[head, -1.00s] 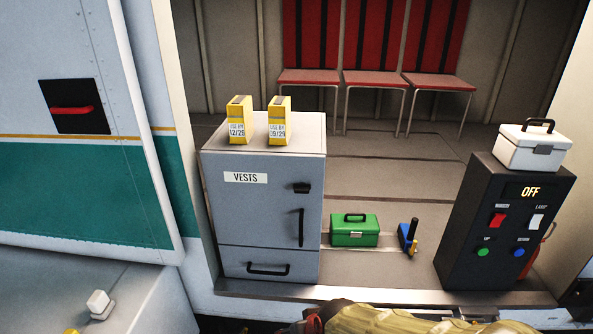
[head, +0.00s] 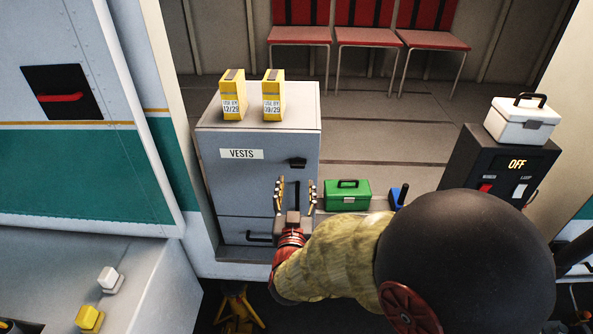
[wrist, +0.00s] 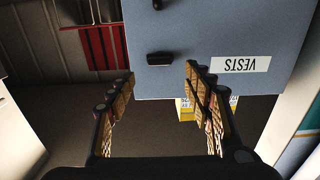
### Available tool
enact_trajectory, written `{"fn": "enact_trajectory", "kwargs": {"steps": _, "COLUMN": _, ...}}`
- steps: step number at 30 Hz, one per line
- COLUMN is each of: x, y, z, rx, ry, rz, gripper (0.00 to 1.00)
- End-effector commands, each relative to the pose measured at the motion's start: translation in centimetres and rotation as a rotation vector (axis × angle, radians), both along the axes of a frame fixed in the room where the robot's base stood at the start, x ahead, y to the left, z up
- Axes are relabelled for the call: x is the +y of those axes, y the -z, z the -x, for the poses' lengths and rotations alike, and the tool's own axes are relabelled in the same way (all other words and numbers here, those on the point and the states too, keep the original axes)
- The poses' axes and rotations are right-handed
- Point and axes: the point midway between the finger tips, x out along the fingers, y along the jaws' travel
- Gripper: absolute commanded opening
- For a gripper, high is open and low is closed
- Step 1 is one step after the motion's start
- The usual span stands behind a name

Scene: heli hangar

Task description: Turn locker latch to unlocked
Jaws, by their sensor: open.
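The grey locker (head: 225,190) labelled VESTS stands in the doorway. Its small black latch (head: 298,162) sits at the upper right of the door, lying roughly horizontal. In the wrist view, which is upside down, the latch (wrist: 160,58) shows between the two fingers' lines, beyond their tips. My gripper (head: 296,182) is open and empty, with its fingers pointing up in front of the locker door, just below the latch in the head view. My gripper (wrist: 161,70) also shows open in the wrist view.
Two yellow boxes (head: 233,97) (head: 273,97) stand on the locker. A green case (head: 347,196) and a blue-handled tool (head: 398,196) lie to its right. A black control box (head: 470,165) reading OFF carries a white case (head: 522,121). Red seats (head: 368,35) stand behind.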

Motion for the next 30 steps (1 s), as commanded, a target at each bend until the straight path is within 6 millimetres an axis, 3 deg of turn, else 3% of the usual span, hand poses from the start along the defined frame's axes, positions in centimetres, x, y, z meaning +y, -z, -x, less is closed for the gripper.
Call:
{"fn": "enact_trajectory", "kwargs": {"steps": 9, "x": -0.2, "y": 0.0, "z": -4.6, "rx": 0.003, "ry": 0.001, "rz": 0.002, "gripper": 0.52}}
{"fn": "enact_trajectory", "kwargs": {"steps": 15, "x": -0.2, "y": 0.0, "z": -6.7, "rx": 0.003, "ry": -0.001, "rz": 0.001, "gripper": 0.52}}
{"fn": "enact_trajectory", "kwargs": {"steps": 26, "x": -0.3, "y": 0.1, "z": -7.3, "rx": 0.003, "ry": -0.001, "rz": 0.0, "gripper": 0.52}}
{"fn": "enact_trajectory", "kwargs": {"steps": 30, "x": -0.2, "y": 0.1, "z": -7.3, "rx": 0.003, "ry": -0.001, "rz": 0.0, "gripper": 0.45}}
